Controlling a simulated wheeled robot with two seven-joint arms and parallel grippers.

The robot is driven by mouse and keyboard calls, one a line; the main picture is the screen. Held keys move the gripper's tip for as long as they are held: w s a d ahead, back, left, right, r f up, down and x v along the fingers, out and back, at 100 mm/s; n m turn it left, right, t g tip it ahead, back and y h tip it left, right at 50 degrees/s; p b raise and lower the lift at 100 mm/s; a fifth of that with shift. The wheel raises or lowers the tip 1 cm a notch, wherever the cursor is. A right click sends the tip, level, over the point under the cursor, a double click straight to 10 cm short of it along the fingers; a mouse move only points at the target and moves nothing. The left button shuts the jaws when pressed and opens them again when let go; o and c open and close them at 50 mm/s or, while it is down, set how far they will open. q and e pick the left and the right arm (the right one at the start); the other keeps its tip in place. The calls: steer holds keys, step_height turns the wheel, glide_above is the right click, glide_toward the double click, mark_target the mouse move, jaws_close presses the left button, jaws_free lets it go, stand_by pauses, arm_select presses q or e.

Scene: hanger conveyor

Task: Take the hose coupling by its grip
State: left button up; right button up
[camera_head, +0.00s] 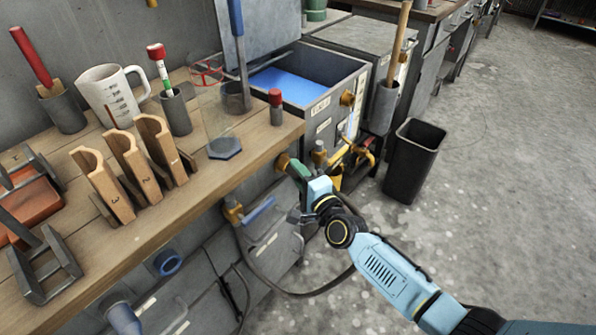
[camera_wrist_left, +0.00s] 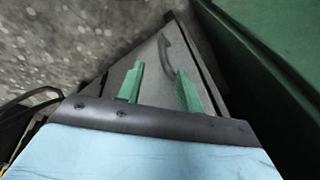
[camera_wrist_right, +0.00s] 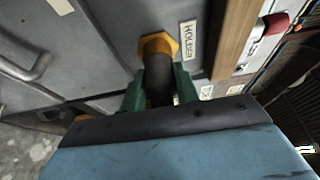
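The hose coupling shows in the right wrist view as a dark cylindrical grip (camera_wrist_right: 158,92), with a brass hex fitting (camera_wrist_right: 158,45) beyond it against the grey cabinet front. My right gripper (camera_wrist_right: 159,85) has one green finger on each side of the grip. The grip fills most of the gap, and I cannot tell whether the fingers press on it. In the head view my right gripper (camera_head: 297,168) is at the bench's right end, beside a brass fitting (camera_head: 283,161); it hides most of the coupling there. My left gripper (camera_wrist_left: 160,85) is open and empty, seen only in the left wrist view.
A blue-handled valve (camera_head: 258,211) is left of my right gripper, and a dark hose (camera_head: 300,294) loops below. Yellow fittings (camera_head: 360,152) stick out close to its right. A black bin (camera_head: 412,165) stands on the floor; the floor beyond is clear.

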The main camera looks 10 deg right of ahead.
steer(key=shift+c, duration=0.4)
steer(key=shift+d, duration=0.1)
steer(key=shift+s+d+p, duration=0.25)
steer(key=shift+s+d, duration=0.4)
steer(key=shift+s, duration=0.25)
steer(key=shift+s+d+p, duration=0.2)
steer(key=shift+s+d, duration=0.45)
steer(key=shift+s, duration=0.2)
